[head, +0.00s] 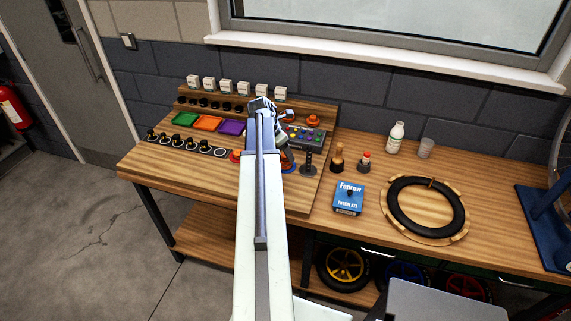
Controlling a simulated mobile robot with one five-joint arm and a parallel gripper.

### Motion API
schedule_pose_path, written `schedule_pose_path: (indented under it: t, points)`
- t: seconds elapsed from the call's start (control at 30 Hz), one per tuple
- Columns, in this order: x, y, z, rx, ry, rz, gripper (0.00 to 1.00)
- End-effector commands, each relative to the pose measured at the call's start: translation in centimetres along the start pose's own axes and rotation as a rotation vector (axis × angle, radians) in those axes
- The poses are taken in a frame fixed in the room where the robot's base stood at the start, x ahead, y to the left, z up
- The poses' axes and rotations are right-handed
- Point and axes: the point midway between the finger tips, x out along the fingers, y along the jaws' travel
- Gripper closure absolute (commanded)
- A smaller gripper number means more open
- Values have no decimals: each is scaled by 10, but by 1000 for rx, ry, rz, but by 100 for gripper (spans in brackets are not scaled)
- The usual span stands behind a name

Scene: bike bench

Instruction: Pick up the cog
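My arm reaches forward over the wooden workbench (160,177). My gripper (262,104) is at its far end, above the raised wooden board (300,203) at the back. The gripper is small and seen from behind, so I cannot tell whether it is open or shut, or whether it holds anything. I cannot make out a cog for certain. Dark and metallic parts show just right of the arm, partly hidden by it.
Green (185,119), orange (208,123) and purple (231,128) trays sit left of the arm, near several knobs and white boxes. A blue box (348,198), a white bottle (395,137) and a black tyre (398,211) on a wooden ring are to the right.

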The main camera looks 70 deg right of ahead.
Motion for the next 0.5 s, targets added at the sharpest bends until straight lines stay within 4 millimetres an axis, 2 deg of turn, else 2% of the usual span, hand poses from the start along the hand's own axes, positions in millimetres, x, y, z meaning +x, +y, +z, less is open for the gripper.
schedule_pose_path:
  t: [0.03, 0.27, 0.5]
  points:
    - [13, 1, -2, 0, 0, 0, 38]
    - [10, 0, 0, 0, 0, 0, 38]
    - [10, 0, 0, 0, 0, 0, 100]
